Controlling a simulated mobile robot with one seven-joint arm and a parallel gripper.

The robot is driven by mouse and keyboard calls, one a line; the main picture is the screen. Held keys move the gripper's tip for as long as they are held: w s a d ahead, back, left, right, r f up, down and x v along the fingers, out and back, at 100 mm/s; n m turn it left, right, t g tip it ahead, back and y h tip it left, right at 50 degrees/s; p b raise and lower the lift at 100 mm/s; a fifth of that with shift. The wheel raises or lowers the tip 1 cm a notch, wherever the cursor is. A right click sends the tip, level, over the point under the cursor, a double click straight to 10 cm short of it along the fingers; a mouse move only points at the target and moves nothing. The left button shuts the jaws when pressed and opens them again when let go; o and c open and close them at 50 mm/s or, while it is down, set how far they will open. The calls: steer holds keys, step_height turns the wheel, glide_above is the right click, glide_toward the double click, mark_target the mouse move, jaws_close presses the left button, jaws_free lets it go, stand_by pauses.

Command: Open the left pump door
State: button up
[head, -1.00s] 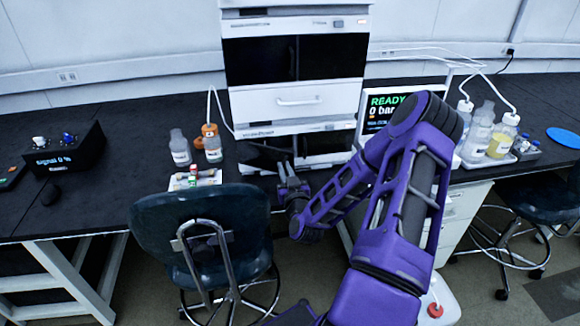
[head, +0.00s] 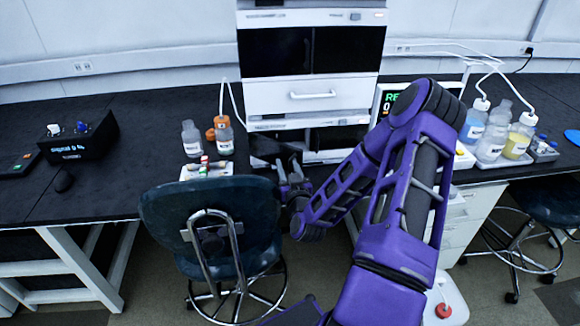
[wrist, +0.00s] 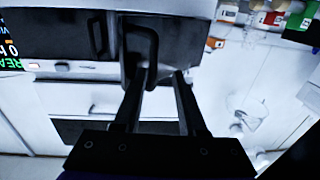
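The pump module is the lowest unit of the white stack, with a dark front. Its left pump door (head: 263,147) shows at the lower left of the stack in the head view, partly behind my gripper (head: 284,172). In the wrist view, turned upside down, the dark loop-shaped door handle (wrist: 152,42) stands at the tips of my gripper (wrist: 162,76). The two fingers are apart; the left finger overlaps the handle's end, and I cannot tell whether they touch. The right door (wrist: 70,32) lies to the left there. Whether the left door is ajar is unclear.
A blue chair (head: 212,218) stands before the bench, left of my gripper. Small bottles (head: 191,139) and a white tray with vials (head: 206,169) sit left of the stack. A display (head: 388,98) and solvent bottles (head: 493,143) are on the right.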

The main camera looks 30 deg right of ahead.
steer(key=shift+d+r, duration=0.2)
steer(key=shift+d, duration=0.15)
stand_by(0.6)
steer(key=shift+s, duration=0.2)
